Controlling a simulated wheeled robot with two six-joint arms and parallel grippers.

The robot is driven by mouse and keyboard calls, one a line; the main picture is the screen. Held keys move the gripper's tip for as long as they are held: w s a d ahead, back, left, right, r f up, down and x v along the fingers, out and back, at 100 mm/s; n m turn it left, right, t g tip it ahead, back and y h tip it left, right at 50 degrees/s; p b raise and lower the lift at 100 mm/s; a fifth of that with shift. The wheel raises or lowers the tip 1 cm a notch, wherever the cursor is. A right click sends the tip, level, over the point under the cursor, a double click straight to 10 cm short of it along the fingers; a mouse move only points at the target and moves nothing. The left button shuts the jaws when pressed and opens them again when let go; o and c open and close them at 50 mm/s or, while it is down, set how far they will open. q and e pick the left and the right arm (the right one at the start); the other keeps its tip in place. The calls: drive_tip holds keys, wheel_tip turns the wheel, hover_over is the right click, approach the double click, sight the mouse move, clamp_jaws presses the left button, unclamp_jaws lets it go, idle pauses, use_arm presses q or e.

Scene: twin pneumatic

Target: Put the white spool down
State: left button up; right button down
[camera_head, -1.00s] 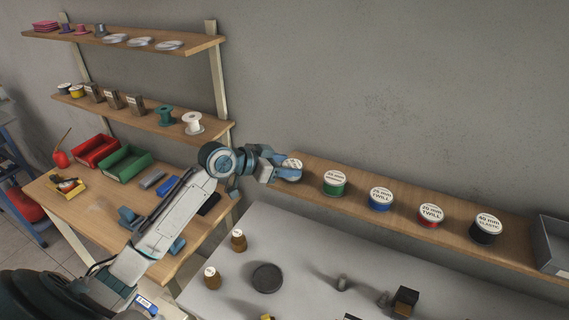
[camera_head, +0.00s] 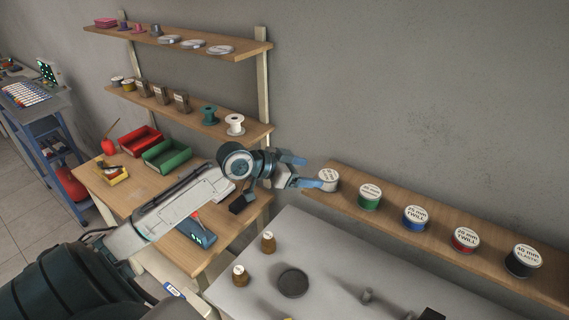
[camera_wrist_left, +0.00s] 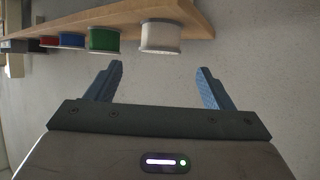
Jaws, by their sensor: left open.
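The white spool (camera_head: 328,180) stands upright at the left end of the wooden wall shelf on the right, beside the green spool (camera_head: 369,196). My left gripper (camera_head: 303,171) is open and empty, just left of the white spool, with its blue fingers spread. In the left wrist view the white spool (camera_wrist_left: 165,37) sits on the shelf edge beyond the open fingers (camera_wrist_left: 160,68), with a gap between them. My right gripper is not in view.
The shelf (camera_head: 480,256) also carries blue, red and black spools. Another white spool (camera_head: 235,124) stands on the far left shelf. A wooden bench (camera_head: 100,186) with red and green bins lies beneath.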

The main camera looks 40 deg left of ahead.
use_arm(q)
drive_tip(key=v, duration=0.6)
idle(0.4)
drive_tip(key=shift+s+a+r, duration=0.1)
drive_tip(key=shift+s+r, duration=0.05)
drive_tip(key=shift+s, duration=0.1)
idle(0.4)
